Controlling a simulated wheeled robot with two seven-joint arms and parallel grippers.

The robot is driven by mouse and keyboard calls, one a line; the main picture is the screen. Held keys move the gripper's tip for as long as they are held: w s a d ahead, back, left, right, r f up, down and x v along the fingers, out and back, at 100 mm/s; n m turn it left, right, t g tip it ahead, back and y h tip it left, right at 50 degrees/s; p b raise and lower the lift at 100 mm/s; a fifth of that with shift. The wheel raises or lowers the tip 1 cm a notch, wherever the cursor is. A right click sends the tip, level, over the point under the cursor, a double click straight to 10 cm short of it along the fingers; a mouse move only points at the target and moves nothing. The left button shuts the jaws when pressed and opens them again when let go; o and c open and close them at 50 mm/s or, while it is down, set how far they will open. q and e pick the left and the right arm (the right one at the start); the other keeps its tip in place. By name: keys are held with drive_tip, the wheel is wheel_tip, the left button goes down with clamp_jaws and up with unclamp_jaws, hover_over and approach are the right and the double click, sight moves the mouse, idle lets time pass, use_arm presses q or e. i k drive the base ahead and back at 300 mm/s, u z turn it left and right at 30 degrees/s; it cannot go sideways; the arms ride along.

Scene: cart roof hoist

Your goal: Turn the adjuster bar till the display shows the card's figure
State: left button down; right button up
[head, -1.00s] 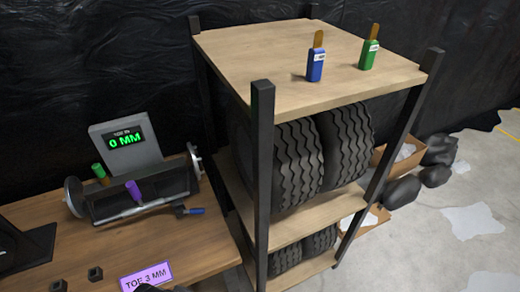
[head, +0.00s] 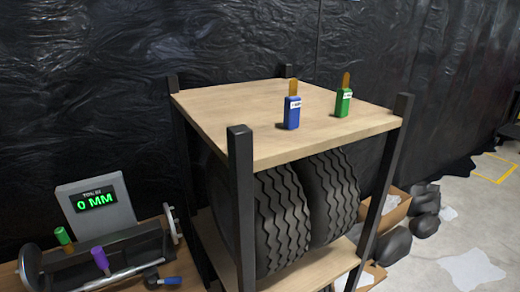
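The display (head: 97,201) stands at the lower left and reads 0 MM in green. In front of it is a dark fixture (head: 110,250) with a round disc at each end. A purple-handled piece (head: 100,258) stands up at its front, and a green-handled piece (head: 64,238) stands at its left back. I cannot tell for sure which part is the adjuster bar. A blue-handled tool (head: 163,281) lies at the fixture's right front. The card is out of the frame now. Neither gripper is in view.
A shelf rack (head: 225,118) with dark posts stands right of the bench, holding large tires (head: 285,220). A blue bottle-like item (head: 292,112) and a green one (head: 343,102) stand on its top. Cardboard boxes (head: 398,207) and dark lumps (head: 425,225) lie on the floor at right.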

sight(99, 255)
drive_tip(key=u, duration=0.5)
drive_tip(key=k, duration=0.6)
drive_tip(key=u, duration=1.15)
drive_tip(key=i, duration=0.75)
drive_tip(key=z, duration=0.5)
